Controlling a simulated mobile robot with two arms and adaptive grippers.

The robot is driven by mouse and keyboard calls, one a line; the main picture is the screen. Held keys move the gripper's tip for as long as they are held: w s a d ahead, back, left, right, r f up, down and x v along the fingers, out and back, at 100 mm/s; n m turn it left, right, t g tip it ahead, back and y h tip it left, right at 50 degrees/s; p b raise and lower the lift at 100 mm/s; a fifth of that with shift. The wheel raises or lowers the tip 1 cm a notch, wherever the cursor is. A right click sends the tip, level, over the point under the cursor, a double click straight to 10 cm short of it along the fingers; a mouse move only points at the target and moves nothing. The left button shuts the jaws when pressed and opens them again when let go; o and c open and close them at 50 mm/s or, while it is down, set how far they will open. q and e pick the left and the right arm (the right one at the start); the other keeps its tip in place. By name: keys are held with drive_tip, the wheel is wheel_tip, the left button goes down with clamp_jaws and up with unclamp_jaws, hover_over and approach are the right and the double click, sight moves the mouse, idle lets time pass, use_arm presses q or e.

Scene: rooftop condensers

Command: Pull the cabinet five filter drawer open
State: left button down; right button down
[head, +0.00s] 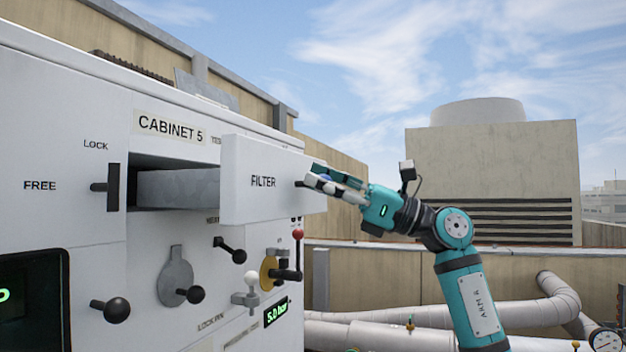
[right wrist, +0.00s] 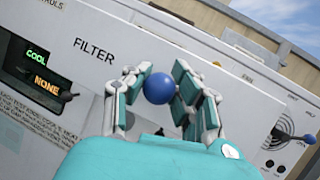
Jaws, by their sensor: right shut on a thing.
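The white filter drawer front (head: 250,181), lettered FILTER, stands out from the cabinet five face, and its grey box side (head: 180,187) shows in the dark opening behind it. My right gripper (head: 322,184) is shut on the blue ball knob (right wrist: 159,88) near the right end of the drawer front. In the right wrist view my gripper's fingers (right wrist: 160,100) stand on both sides of the knob. The black latch lever (head: 104,187) left of the opening points left, toward FREE. My left gripper is not in view.
Below the drawer, several levers and knobs stick out from the cabinet (head: 90,250), including a red-topped lever (head: 297,236) and a white-knobbed lever (head: 253,278). Pale pipes (head: 510,312) run low behind my right arm. A large louvred condenser unit (head: 500,160) stands farther back.

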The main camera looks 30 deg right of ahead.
drive_tip(key=c, duration=1)
unclamp_jaws()
drive_tip(key=v, duration=1.2)
drive_tip(key=shift+r, duration=0.1)
